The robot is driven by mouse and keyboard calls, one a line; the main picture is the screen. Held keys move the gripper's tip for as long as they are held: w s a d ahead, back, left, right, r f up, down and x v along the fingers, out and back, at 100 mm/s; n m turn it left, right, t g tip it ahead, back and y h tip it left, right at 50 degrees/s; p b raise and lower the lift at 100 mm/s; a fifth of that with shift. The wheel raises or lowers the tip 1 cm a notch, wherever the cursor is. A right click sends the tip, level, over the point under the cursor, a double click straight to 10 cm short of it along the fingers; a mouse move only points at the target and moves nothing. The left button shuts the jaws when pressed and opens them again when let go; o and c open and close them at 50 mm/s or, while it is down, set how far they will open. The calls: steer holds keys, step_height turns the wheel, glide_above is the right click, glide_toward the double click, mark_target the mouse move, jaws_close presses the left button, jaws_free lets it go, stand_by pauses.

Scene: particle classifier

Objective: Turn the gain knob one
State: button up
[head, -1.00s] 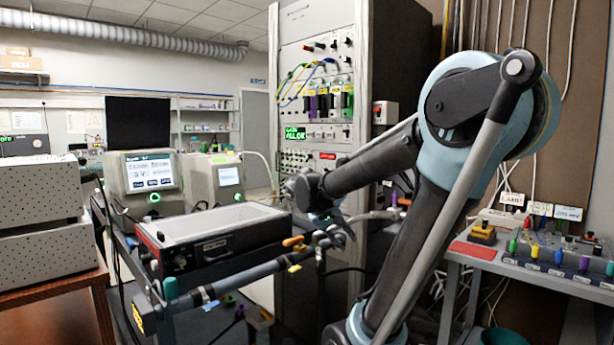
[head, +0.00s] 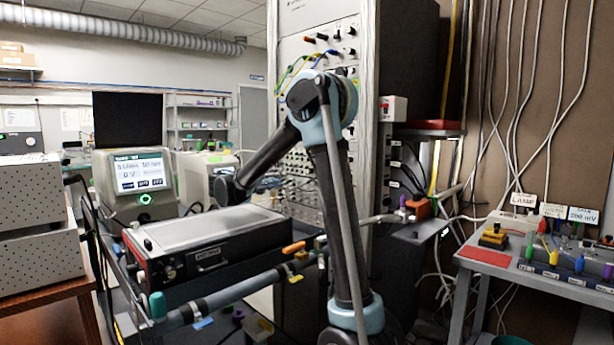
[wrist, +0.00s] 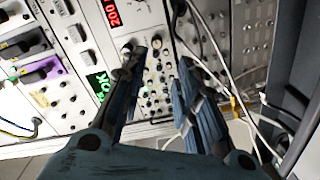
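The instrument rack (head: 315,45) stands behind my arm in the head view, its middle panels partly covered by the arm. In the wrist view a rack panel (wrist: 155,90) with several small knobs and sockets lies beyond and between my fingers. A dark round knob (wrist: 157,42) shows near the fingertips. I cannot read labels, so I cannot tell which knob is gain knob one. My gripper (wrist: 160,60) is open, its two fingers apart with nothing seen between them. In the head view my gripper cannot be made out.
A red display (wrist: 111,12) and a green display (wrist: 99,87) sit on the rack in the wrist view. A white cable (wrist: 205,60) hangs by the right finger. A cart with a black case (head: 210,250) stands front left; a side table (head: 500,262) stands right.

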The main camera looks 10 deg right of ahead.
steer(key=w+x, duration=0.1)
steer(key=x, duration=1.6)
steer(key=shift+w+a+r, duration=0.15)
steer(key=shift+a+r, duration=0.05)
steer(key=shift+r, duration=0.3)
jaws_close()
